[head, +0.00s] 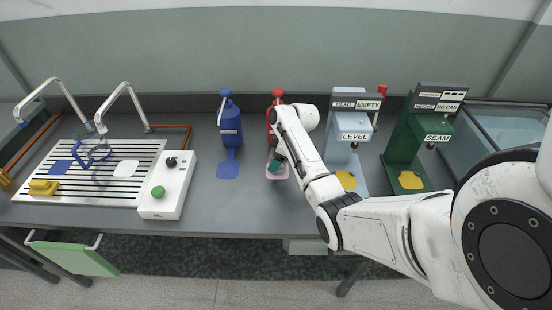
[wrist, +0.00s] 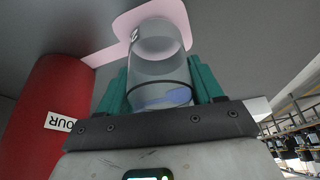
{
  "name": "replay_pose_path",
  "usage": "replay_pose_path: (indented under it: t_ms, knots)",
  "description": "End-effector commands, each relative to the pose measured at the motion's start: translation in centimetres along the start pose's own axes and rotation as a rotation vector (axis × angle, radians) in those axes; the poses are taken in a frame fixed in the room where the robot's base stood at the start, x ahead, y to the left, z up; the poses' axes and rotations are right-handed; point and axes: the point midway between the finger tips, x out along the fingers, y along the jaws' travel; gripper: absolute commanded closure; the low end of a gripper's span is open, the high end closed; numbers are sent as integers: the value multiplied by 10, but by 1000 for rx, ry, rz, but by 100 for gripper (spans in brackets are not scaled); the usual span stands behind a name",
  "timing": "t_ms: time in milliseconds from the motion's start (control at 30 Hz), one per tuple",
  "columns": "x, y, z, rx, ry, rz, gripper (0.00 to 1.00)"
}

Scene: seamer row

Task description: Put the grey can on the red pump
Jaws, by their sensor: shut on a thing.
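The red pump (head: 277,97) stands at the back of the counter, with a pink pad (head: 284,175) in front of it. In the wrist view its red body (wrist: 40,115) is at the left and the pink pad (wrist: 122,27) is beyond the can. My gripper (head: 275,163) is over the pad, its teal fingers (wrist: 160,82) shut on the sides of a grey, see-through-looking can (wrist: 157,45). The can's far end overlaps the pad in the wrist view; I cannot tell if it touches. In the head view my gripper and arm hide the can and part of the pump.
A blue pump (head: 231,125) with a blue pad stands left of the red one. A pale blue LEVEL machine (head: 343,140) and a green SEAM machine (head: 410,140) stand right. A white control box (head: 167,190) and slatted drainer (head: 95,195) are at the left.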

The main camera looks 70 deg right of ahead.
Motion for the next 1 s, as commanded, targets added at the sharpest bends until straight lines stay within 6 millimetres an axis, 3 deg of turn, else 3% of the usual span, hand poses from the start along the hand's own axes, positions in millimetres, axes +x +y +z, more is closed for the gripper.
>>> replay_pose_path:
  t_ms: [67,100,367,700,1000]
  knots:
    - [3,0,1,0,0,0,63]
    - [3,0,1,0,0,0,33]
    - [2,0,1,0,0,0,9]
    - [-4,0,0,0,1,2,9]
    - [-50,1,0,0,2,3,9]
